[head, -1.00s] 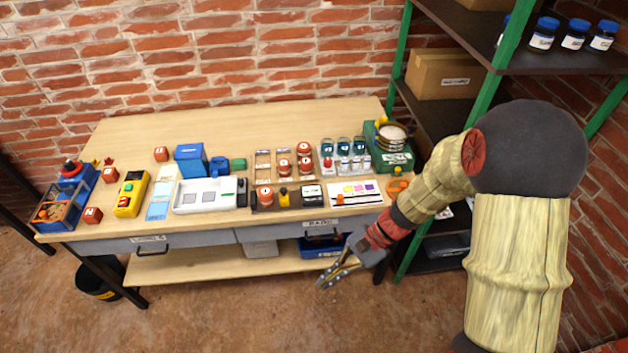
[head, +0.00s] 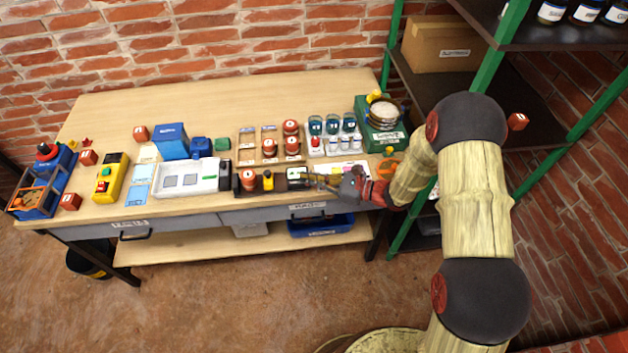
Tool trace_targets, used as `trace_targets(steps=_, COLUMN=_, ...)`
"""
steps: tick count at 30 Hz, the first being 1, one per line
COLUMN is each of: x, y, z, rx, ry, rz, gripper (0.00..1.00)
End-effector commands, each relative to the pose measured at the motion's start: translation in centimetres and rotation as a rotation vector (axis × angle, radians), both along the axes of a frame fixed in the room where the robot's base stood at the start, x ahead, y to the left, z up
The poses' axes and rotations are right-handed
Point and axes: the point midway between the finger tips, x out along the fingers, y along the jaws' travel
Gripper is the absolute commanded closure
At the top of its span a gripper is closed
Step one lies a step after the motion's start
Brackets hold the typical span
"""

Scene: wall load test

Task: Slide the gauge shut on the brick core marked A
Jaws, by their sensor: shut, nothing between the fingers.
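The gauge (head: 280,187) is a dark, low device near the table's front edge. A red-brown round brick core (head: 248,180) with a white mark sits at its left end; the letter is too small to read. A yellow slider piece (head: 268,181) stands just right of the core, with a narrow gap seemingly between them. A dark block with a pale display (head: 296,175) forms the right part. My gripper (head: 312,181) is shut and empty, its tips pointing left beside the display end. I cannot tell whether they touch it.
Other round cores (head: 291,146) stand in a wooden rack behind the gauge. A white tray (head: 207,182) lies to the left, and jars (head: 332,124) stand behind my gripper. A green machine (head: 382,130) stands at the back right. The table's back left is clear.

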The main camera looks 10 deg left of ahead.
Motion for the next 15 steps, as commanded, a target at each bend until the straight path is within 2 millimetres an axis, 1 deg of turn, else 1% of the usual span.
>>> trace_targets(steps=1, x=0.1, y=1.2, z=-0.4, rx=0.001, ry=-0.001, rz=0.004, gripper=1.0)
trace_targets(steps=9, x=1.3, y=6.1, z=-1.3, rx=0.0, ry=0.0, rz=0.004, gripper=1.0)
trace_targets(steps=12, x=1.7, y=7.4, z=-1.5, rx=-0.001, ry=-0.002, rz=0.004, gripper=1.0)
trace_targets(steps=15, x=1.9, y=8.4, z=-1.6, rx=0.0, ry=-0.002, rz=0.002, gripper=1.0)
